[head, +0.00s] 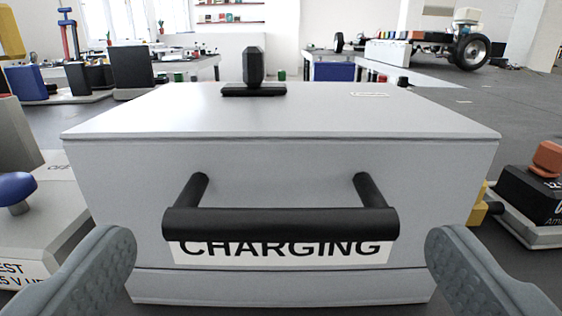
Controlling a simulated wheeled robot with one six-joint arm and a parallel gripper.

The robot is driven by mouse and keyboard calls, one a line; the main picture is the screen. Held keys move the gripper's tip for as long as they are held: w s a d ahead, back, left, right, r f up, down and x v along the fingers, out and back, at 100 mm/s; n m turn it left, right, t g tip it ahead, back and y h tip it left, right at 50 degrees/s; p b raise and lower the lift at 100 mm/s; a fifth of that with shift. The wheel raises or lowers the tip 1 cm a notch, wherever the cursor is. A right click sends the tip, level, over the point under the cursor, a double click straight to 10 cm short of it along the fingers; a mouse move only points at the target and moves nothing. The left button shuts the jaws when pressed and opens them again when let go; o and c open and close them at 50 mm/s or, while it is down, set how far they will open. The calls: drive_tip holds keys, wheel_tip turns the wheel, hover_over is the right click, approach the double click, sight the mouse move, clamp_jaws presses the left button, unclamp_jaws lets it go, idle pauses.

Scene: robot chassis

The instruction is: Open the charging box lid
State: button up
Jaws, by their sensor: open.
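The charging box (110,190) is a light grey box straight ahead, filling the middle of the head view. Its lid (190,110) is closed, with a thin seam along the upper front edge. A black knob (253,68) on a flat base stands on top of the lid towards the back. A black bar handle (280,222) sticks out from the front face, partly covering a white label (280,250) reading CHARGING. My gripper (281,265) is open and empty. Its two grey fingers show at the lower left and lower right, in front of the box and wide apart.
A grey unit with a blue knob (17,190) stands close at the left. A black device with an orange button (530,195) and something yellow (478,205) stand close at the right. Tables with equipment and a wheeled vehicle (468,48) are in the background. Free space lies above the lid.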

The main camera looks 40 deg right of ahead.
sight(279, 238)
drive_tip(key=shift+x, duration=1.95)
